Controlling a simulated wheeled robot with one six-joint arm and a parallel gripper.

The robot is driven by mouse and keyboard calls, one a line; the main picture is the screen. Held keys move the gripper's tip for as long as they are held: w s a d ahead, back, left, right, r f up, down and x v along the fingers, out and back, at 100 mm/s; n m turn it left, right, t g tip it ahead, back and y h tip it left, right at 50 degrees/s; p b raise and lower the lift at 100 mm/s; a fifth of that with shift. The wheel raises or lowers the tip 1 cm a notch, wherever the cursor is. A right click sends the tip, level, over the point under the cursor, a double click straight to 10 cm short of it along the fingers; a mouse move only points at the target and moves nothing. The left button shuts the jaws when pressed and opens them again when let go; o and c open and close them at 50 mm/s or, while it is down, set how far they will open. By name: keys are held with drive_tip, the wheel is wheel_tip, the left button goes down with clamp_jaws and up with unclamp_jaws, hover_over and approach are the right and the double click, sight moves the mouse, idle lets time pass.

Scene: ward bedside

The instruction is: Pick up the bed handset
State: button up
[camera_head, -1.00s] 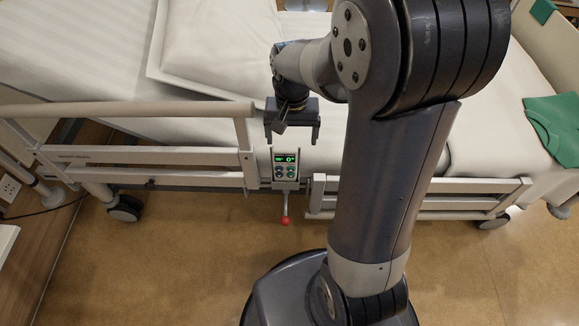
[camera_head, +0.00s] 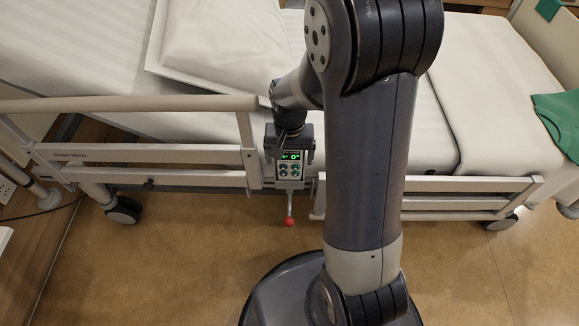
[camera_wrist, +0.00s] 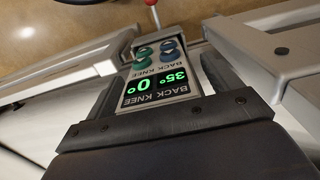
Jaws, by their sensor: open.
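My gripper (camera_head: 290,154) is open at the handset's upper end. In the wrist view one dark finger lies on each side of the handset; whether they touch it I cannot tell. The handset's top end is close to the gripper body.
The left side rail (camera_head: 150,150) and the right side rail (camera_head: 450,190) flank the handset closely. A lever with a red knob (camera_head: 289,222) hangs below it. The bed (camera_head: 480,100) lies behind, with a pillow (camera_head: 215,45) and green cloth (camera_head: 560,120). Floor in front is open.

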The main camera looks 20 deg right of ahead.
drive_tip(key=shift+f, duration=0.15)
drive_tip(key=shift+c, duration=0.2)
drive_tip(key=c, duration=1.1)
